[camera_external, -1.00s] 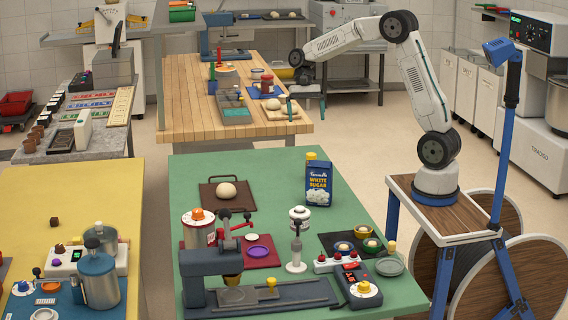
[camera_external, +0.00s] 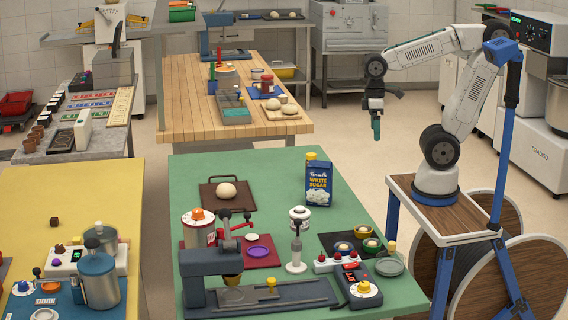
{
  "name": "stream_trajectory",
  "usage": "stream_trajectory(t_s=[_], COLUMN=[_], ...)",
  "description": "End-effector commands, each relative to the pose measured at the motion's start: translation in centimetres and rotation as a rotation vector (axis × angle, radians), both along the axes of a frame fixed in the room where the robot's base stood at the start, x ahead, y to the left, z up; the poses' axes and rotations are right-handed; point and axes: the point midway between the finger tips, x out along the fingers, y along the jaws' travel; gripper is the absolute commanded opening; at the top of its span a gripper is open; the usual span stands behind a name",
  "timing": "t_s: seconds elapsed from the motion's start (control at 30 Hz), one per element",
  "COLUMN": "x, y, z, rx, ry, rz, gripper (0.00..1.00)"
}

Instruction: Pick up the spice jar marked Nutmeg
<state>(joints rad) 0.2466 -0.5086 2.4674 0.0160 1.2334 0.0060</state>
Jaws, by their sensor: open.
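No label reading Nutmeg can be made out in this view, so I cannot tell which thing is that spice jar. Several small brown pots or jars (camera_external: 38,131) stand on the grey stone table at the left, too small to read. A small jar-like container (camera_external: 267,84) stands on the blue mat of the wooden table. My gripper (camera_external: 376,132) hangs pointing down, open and empty, in the air right of the wooden table and beyond the green table. It touches nothing.
The green table (camera_external: 290,170) bears a sugar box (camera_external: 319,184), a dough ball on a board (camera_external: 226,190), a dark blue machine (camera_external: 210,270) and a dark tray with small bowls. The yellow table (camera_external: 60,200) is at the left. Floor shows clear below my gripper.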

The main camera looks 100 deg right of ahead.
Motion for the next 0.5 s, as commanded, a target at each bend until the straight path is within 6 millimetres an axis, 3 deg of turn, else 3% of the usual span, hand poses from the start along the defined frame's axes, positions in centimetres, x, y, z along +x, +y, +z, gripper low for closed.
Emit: stream_trajectory(t_s=[0.1, 0.2, 0.43, 0.5], x=[-2.5, -3.6, -3.9, -3.9], y=[2.6, 3.9, 5.2, 5.3], z=[0.1, 0.3, 1.3, 1.3], rx=[-0.03, -0.039, -0.04, -0.04], ry=[-0.067, -0.114, -0.164, -0.163], rz=[0.125, 0.191, 0.258, 0.259], gripper=[1.0, 1.0, 1.0, 0.83])
